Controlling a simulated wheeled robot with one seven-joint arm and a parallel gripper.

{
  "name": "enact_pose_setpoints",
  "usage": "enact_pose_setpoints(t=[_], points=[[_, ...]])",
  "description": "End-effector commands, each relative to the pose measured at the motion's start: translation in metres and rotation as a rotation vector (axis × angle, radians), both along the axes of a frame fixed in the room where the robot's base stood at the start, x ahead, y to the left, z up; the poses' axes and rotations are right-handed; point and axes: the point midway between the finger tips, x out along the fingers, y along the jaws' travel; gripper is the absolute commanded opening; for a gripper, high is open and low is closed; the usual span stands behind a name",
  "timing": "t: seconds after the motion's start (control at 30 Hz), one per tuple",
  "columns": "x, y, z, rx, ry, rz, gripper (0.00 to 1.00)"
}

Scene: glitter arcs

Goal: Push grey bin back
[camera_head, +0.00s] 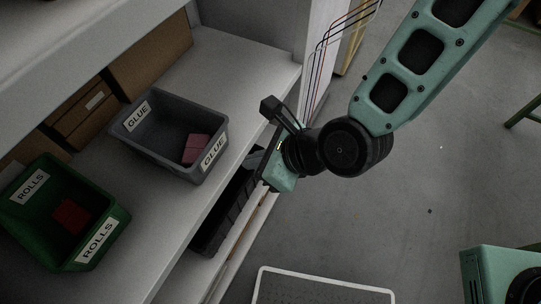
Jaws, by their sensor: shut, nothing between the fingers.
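The grey bin (157,152) stands upright on the white shelf, with "GLUE" labels on two sides and a pink item (196,148) inside. Its near right side is close to the shelf's front edge. My gripper (268,178) is just in front of the shelf edge, to the right of the bin, and looks apart from it. The gripper is shut with nothing visible in it. Its fingertips are small and partly hidden by its own body.
A green bin (50,216) labelled "ROLLS" with a red item stands left of the grey bin. Cardboard boxes (150,58) stand behind. A dark container (225,222) sits on a lower level under the shelf edge. The shelf right of the grey bin is bare.

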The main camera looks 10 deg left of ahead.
Motion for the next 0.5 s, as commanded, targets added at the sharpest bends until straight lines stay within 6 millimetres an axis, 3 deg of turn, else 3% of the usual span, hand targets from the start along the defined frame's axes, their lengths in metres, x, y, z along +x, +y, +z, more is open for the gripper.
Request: enact_pose_setpoints(t=[0.1, 0.3, 0.5], points=[[0.002, 0.017, -0.017, 0.000, 0.000, 0.004, 0.00], [0.008, 0.045, -0.014, 0.002, -0.002, 0.002, 0.00], [0.010, 0.054, -0.015, 0.001, 0.000, 0.001, 0.00]])
